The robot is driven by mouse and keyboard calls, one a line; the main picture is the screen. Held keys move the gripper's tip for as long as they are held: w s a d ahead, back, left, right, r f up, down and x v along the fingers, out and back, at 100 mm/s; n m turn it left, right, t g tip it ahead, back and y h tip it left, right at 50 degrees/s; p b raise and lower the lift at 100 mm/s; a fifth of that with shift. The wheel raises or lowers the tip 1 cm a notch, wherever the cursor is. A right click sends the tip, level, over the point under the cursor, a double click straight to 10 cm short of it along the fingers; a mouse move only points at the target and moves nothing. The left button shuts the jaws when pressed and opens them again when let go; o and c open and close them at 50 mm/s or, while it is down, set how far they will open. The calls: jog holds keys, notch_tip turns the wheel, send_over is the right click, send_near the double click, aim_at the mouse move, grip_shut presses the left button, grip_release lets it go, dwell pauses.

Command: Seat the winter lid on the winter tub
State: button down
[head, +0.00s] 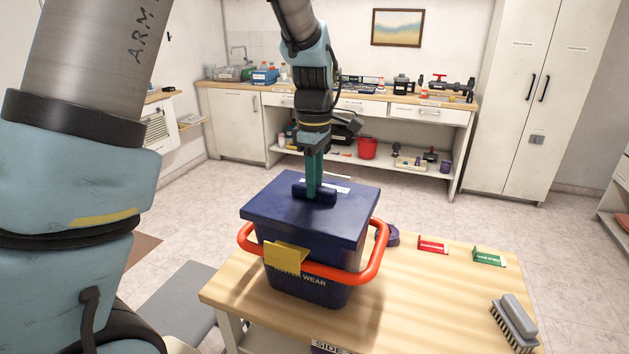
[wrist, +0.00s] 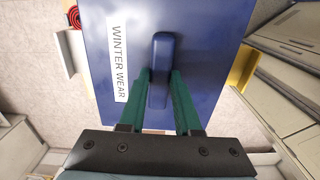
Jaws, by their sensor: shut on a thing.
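The dark blue winter lid (head: 275,212) lies over the top of the winter tub (head: 320,292), a blue box with "WEAR" readable on its front, on the wooden table. My gripper (head: 315,190) comes from above and is shut on the raised grip bar of the lid. In the wrist view my fingers (wrist: 165,100) are on both sides of the bar (wrist: 160,70), beside the white "WINTER WEAR" label (wrist: 119,62). The lid hides the tub's rim, so I cannot tell whether it sits fully down. A yellow latch (head: 286,258) is at the tub's front.
An orange carry handle (head: 372,262) loops around the tub's front. On the table (head: 425,290) to the right are a purple coil (head: 391,238), a red holder (head: 432,245), a green holder (head: 488,257) and a brush (head: 514,322). The table's right middle is clear.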

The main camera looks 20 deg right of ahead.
jog(key=c, duration=0.5)
grip_release()
notch_tip(320, 180, up, 11)
jog(key=shift+f+b, duration=0.1)
jog(key=shift+b, duration=1.15)
jog(key=w+a+f+m, duration=0.1)
jog(key=a+f+m, duration=0.25)
jog(key=a, duration=0.55)
jog(key=w+a+f+m, duration=0.1)
jog(key=a+f+m, duration=0.1)
jog(key=a+f, duration=0.5)
jog(key=s+a+f+m, duration=0.1)
jog(key=s+a, duration=0.1)
jog(key=a, duration=0.2)
jog(key=s+a+f+m+t, duration=0.1)
jog(key=s+a+m, duration=0.1)
jog(key=a, duration=0.3)
jog(key=s+a+f+m, duration=0.1)
jog(key=s+a+f, duration=0.1)
jog(key=a, duration=0.3)
jog(key=shift+a+m+t, duration=0.15)
jog(key=shift+m+t, duration=0.15)
jog(key=shift+m, duration=0.05)
